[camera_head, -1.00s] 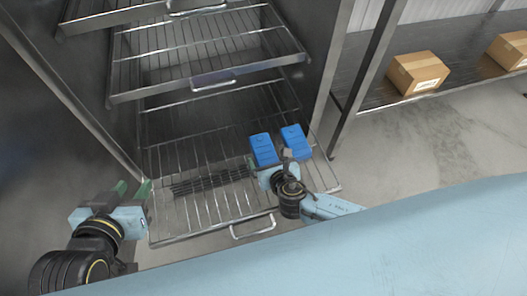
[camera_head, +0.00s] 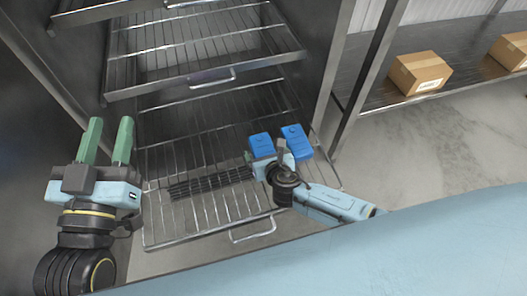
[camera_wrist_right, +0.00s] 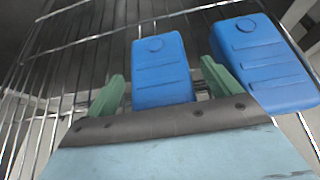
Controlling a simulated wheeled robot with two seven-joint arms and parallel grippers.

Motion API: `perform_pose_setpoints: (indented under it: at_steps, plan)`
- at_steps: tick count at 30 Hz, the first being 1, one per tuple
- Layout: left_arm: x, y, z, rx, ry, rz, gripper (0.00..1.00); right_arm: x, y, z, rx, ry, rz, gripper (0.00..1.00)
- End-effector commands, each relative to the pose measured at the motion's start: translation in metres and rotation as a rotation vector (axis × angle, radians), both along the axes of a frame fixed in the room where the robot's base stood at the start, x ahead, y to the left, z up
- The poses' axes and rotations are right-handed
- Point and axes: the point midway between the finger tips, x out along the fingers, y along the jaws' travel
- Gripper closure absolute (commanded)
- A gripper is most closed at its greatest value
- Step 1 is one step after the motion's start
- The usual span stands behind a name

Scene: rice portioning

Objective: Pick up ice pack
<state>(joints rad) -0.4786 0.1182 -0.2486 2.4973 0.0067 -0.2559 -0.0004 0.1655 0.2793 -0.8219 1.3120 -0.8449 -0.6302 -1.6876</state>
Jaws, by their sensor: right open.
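Two blue ice packs lie on the low pulled-out wire rack: the left ice pack (camera_head: 261,144) and the right ice pack (camera_head: 296,141). My right gripper (camera_head: 266,158) is at the near end of the left ice pack. In the right wrist view, my right gripper (camera_wrist_right: 163,72) is open, with one green finger on each side of the left ice pack (camera_wrist_right: 163,60). The right ice pack (camera_wrist_right: 265,68) is just outside the right finger. Contact with the fingers cannot be told. My left gripper (camera_head: 108,130) is open and empty, fingers pointing up, left of the rack.
The low wire rack (camera_head: 215,215) has a front handle and a dark slatted strip. More wire shelves (camera_head: 207,85) stand above it in the metal cabinet. A steel shelf (camera_head: 375,95) at right carries cardboard boxes (camera_head: 420,73). The rack's front left is clear.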

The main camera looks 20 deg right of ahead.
Motion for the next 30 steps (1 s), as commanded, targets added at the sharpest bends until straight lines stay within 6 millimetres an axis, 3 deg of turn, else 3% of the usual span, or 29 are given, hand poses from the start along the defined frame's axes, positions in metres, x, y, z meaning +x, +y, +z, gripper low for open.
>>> perform_pose_setpoints:
  at_steps: [3,16,30]
  plan:
    - [0.0001,0.0,0.0001,0.0,0.001,0.0,0.64,0.0,0.0002,0.0002,0.0,0.0,0.0,0.11]
    - [0.0001,0.0001,-0.0004,0.001,0.003,0.001,0.64,-0.0004,0.0002,0.0,0.0,0.0,0.0,0.67]
    - [0.0013,0.0012,-0.0079,0.016,0.053,0.003,0.64,0.0002,0.0003,0.0043,0.001,-0.001,0.001,0.69]
